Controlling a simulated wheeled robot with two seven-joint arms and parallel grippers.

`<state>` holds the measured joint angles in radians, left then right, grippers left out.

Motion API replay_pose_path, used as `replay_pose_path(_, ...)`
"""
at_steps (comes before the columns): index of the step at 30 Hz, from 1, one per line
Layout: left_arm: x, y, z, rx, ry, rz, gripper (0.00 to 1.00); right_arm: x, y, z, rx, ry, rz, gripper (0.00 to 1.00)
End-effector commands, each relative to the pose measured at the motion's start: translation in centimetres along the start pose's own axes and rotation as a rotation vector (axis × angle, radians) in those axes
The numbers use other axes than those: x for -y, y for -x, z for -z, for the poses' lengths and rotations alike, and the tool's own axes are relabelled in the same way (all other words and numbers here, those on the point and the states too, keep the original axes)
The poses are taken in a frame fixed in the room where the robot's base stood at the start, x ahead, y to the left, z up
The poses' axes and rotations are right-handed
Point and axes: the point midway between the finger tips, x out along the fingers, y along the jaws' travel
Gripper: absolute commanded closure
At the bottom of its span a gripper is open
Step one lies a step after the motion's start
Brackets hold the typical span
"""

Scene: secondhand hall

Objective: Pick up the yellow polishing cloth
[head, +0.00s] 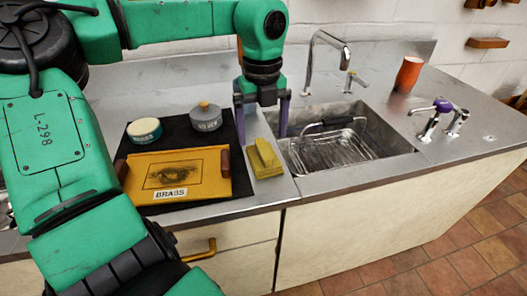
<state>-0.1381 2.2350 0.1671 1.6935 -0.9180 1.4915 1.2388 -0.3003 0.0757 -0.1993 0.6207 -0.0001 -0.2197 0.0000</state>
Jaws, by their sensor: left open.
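The yellow polishing cloth (264,159) lies folded on the steel counter, between the dark mat and the sink. My left gripper (261,124) points down just behind the cloth, with its two purple fingers spread apart and nothing visible between them. One finger is over the mat's right edge and the other is by the sink's left rim. I cannot tell exactly how high the fingertips are. My right gripper does not show.
A dark mat (184,134) holds a yellow tray (215,190) labelled BRASS, a white-lidded tin (145,130) and a grey lidded pot (206,117). The sink (385,140) holds a wire rack (330,152). An orange cup (408,74) and a faucet (328,38) stand behind.

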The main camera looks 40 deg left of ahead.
Motion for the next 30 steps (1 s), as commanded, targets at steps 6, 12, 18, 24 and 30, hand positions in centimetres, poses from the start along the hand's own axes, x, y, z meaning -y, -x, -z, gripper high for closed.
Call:
replay_pose_path(6,0.2,-3.0,0.0,-0.004,-0.001,-0.001,0.0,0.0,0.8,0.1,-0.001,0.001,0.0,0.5)
replay_pose_path(12,0.2,-6.0,0.0,0.0,-0.001,0.001,0.0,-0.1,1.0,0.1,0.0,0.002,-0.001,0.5)
replay_pose_path(18,0.3,-6.1,-0.1,0.001,-0.001,0.002,0.08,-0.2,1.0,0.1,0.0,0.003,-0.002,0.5)
replay_pose_path(24,0.3,-6.1,-0.1,0.001,-0.001,0.002,0.7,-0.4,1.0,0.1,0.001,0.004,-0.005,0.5)
replay_pose_path(30,0.3,-6.0,-0.1,0.002,-0.001,0.002,0.71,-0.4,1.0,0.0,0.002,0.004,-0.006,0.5)
